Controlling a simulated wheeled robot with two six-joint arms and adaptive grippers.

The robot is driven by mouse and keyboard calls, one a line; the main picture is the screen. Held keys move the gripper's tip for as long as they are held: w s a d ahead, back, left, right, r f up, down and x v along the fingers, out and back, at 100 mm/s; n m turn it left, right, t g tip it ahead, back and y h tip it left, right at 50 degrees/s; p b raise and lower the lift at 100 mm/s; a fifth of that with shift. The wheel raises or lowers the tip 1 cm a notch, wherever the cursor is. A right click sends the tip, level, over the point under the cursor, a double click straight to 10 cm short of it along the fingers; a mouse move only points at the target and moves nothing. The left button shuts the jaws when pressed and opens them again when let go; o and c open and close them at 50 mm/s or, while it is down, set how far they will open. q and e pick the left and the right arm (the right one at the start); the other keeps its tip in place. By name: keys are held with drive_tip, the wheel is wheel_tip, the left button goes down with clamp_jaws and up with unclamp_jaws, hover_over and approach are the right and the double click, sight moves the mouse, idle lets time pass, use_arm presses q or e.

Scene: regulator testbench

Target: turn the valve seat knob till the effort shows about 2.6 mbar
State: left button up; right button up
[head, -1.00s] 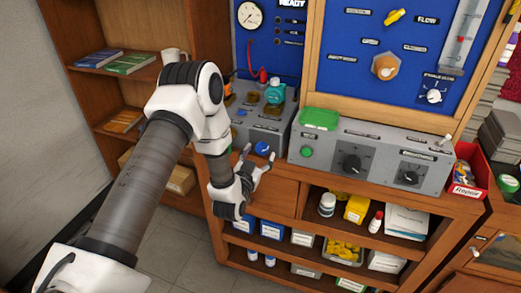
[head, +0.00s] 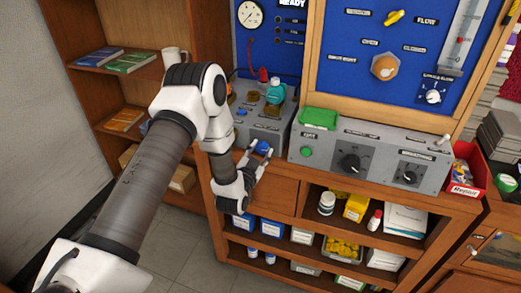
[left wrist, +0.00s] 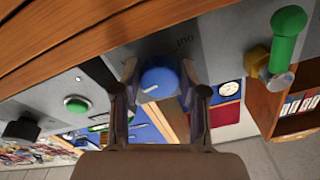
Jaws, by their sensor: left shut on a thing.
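The blue knob (head: 263,147) sits on the front of the grey box (head: 268,127) at the middle of the bench. My left gripper (head: 262,153) is around it, one finger on each side. In the left wrist view the blue knob (left wrist: 159,80) with its white pointer line lies between the two fingers (left wrist: 158,88), and the gripper is shut on it. A round dial gauge (head: 250,14) is on the blue panel behind; its reading is too small to tell. The knob's label is not readable. My right gripper is not in view.
A grey control box (head: 370,160) with black knobs and a green button stands to the right. A green box (head: 318,118) sits on top of it. A red bin (head: 467,172) is at the far right. Shelves with bottles and boxes are below.

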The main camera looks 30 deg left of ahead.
use_arm(q)
drive_tip(key=o, duration=1.1)
drive_tip(key=shift+o, duration=0.2)
drive_tip(key=v, duration=1.2)
